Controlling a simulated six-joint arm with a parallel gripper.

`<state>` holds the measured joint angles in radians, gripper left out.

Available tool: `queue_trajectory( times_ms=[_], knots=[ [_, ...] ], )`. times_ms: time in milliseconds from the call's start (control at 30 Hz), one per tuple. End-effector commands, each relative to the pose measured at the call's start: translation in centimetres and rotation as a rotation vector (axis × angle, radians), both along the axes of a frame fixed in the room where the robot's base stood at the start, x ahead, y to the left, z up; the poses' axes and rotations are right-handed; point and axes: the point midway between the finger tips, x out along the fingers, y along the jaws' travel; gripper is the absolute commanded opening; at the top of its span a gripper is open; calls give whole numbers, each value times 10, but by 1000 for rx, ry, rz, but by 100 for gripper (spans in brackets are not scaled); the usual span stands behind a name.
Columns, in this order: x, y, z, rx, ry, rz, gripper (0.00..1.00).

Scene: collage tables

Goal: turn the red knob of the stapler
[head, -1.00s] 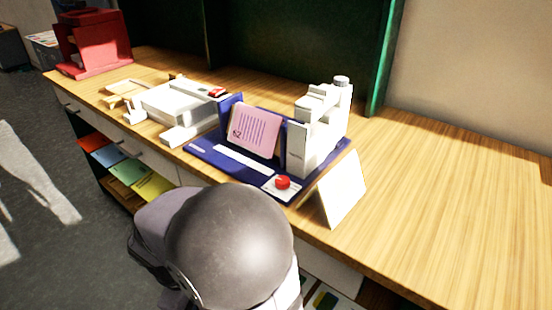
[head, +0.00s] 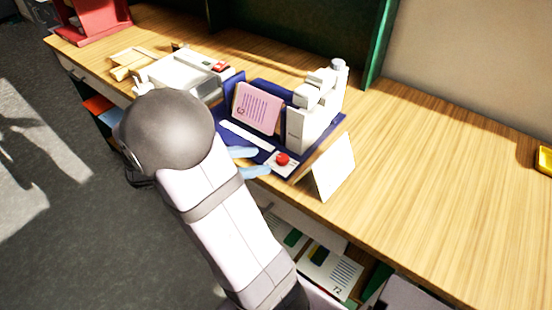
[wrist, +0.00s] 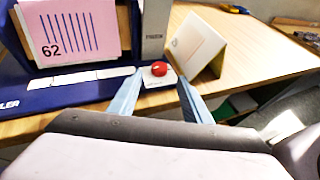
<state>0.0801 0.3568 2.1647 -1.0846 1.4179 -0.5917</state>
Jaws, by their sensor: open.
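The stapler is a white machine (head: 312,115) on a dark blue base (head: 240,143), standing on the wooden counter. The red knob (head: 282,159) sits on a small white plate at the front right corner of the base. It also shows in the wrist view (wrist: 159,68), near the middle. My gripper (head: 262,161) is open, with light blue fingers pointing at the knob. In the wrist view, the fingers (wrist: 158,82) stand to either side of the knob and slightly nearer the camera. I cannot tell whether they touch the plate.
A pink card (head: 257,108) marked 62 stands on the base. A folded white card (head: 333,168) stands close to the right of the knob. Another white machine (head: 180,73) is on the left. The counter's right side (head: 440,170) is mostly clear.

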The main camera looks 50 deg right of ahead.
Motion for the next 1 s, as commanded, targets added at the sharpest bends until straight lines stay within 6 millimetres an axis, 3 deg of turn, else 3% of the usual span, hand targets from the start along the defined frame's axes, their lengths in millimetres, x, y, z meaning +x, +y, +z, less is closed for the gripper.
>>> queue_trajectory(
  times_ms=[267, 700, 1000],
  knots=[
    [-2, -6, 0, -11, 7, 5, 44],
    [-22, -50, -21, -9, 8, 2, 44],
    [-26, -63, -27, -9, 5, 6, 44]
  ],
)
